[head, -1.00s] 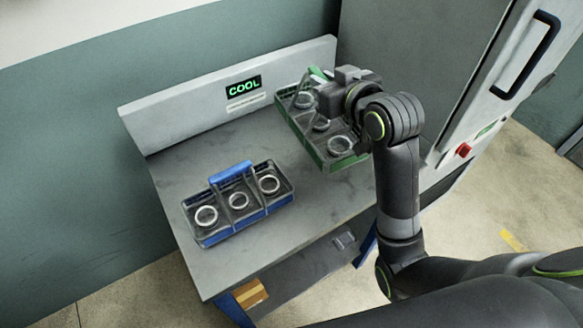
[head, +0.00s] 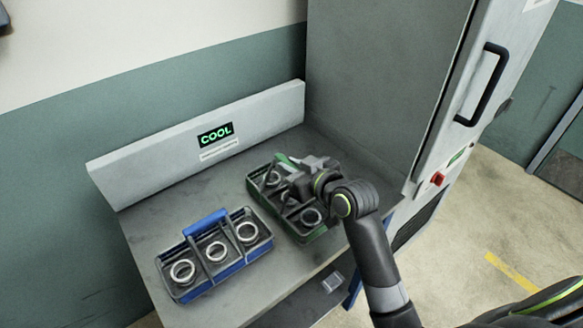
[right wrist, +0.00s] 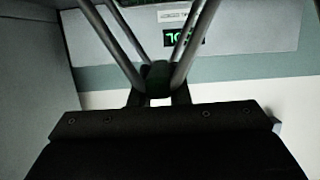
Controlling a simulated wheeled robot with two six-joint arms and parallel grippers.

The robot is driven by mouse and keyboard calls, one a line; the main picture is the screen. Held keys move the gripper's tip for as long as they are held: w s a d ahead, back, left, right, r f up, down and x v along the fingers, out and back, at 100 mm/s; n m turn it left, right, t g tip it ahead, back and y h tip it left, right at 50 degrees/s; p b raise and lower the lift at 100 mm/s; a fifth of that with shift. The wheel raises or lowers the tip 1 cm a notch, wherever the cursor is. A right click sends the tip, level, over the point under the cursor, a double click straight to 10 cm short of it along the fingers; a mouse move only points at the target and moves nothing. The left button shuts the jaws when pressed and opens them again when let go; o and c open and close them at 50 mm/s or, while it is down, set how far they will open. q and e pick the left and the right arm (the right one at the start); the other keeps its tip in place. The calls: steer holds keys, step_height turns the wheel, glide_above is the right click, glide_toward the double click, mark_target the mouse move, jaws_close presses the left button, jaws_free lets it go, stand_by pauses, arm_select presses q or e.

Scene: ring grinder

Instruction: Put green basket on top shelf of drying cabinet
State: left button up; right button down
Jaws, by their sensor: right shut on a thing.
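The green basket (head: 279,212) holds several metal rings in its compartments and shows over the right part of the grey bench. My right gripper (head: 292,168) is shut on its green handle (head: 283,158) from above. I cannot tell whether the basket touches the bench. A tall grey cabinet (head: 385,75) stands at the right, with a black handle (head: 487,83) on its pale front. Its inside and shelves are hidden. The right wrist view shows the dark gripper body (right wrist: 160,125) in front of the sign panel. My left gripper is out of view.
A blue basket (head: 238,267) with rings stands on the bench (head: 150,225), close to the green one. A back panel with a COOL sign (head: 215,134) borders the bench. Open floor (head: 455,225) lies right of the bench, before the cabinet.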

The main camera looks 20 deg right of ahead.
steer(key=shift+f, duration=0.1)
steer(key=shift+f, duration=0.1)
steer(key=c, duration=1.4)
jaws_free()
steer(key=shift+o, duration=0.2)
steer(key=shift+f, duration=0.1)
